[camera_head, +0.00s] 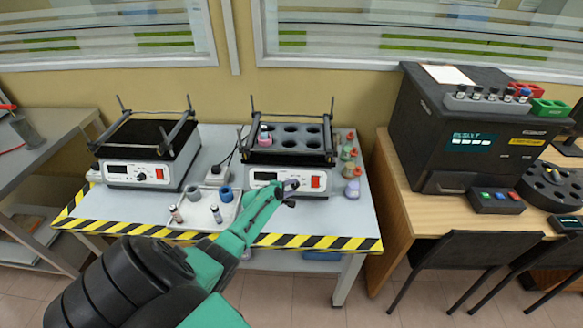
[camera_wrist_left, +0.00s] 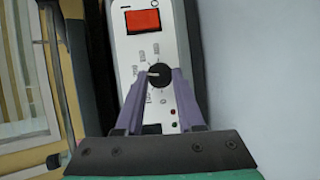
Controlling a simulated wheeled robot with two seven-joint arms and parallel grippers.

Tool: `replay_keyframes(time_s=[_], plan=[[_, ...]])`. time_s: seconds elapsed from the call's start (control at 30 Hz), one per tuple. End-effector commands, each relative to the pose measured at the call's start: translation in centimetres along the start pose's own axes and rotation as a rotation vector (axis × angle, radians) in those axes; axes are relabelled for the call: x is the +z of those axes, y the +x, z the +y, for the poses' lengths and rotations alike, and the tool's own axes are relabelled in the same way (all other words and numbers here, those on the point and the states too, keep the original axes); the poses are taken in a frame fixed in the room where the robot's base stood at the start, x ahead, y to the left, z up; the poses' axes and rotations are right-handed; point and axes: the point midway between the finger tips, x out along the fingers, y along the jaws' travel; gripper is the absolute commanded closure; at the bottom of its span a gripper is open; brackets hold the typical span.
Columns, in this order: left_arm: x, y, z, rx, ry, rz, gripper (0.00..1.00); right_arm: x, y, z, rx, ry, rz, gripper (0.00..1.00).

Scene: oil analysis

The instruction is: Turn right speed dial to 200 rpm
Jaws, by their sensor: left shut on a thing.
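The right shaker (camera_head: 288,172) stands on the right of the grey table, with a display and a red switch (camera_head: 316,182) on its white front panel. Its black speed dial (camera_wrist_left: 160,75) shows in the left wrist view, with a pale pointer line and printed scale marks around it. My left gripper (camera_head: 291,186) is at this panel, and its purple fingers (camera_wrist_left: 160,92) are shut on the dial from both sides. The gripper hides the dial in the head view. The numbers on the scale are too small to read surely. My right gripper is not in view.
The left shaker (camera_head: 142,172) has its own dial and display. A tray (camera_head: 205,215) with small bottles and caps lies between the shakers, left of my arm. Several coloured-cap vials stand right of the right shaker. A black analyser (camera_head: 480,130) is on the wooden desk.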

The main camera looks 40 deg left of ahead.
Motion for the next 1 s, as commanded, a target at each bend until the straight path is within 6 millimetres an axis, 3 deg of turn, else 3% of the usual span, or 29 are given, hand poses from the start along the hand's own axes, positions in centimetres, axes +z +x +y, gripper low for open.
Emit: replay_keyframes(time_s=[0.77, 0.8, 0.83, 1.0], plan=[[0.11, 0.03, -0.11, -0.055, 0.096, 0.006, 1.0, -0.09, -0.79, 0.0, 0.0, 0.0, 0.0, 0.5], [0.12, 0.03, -0.11, -0.055, 0.096, 0.006, 0.48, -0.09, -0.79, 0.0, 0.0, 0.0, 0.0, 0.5], [0.12, 0.04, -0.1, -0.055, 0.096, 0.006, 0.36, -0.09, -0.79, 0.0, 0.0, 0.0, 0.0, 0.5], [0.08, 0.03, -0.01, -0.053, 0.096, 0.007, 0.33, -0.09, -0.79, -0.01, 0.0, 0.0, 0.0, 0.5]])
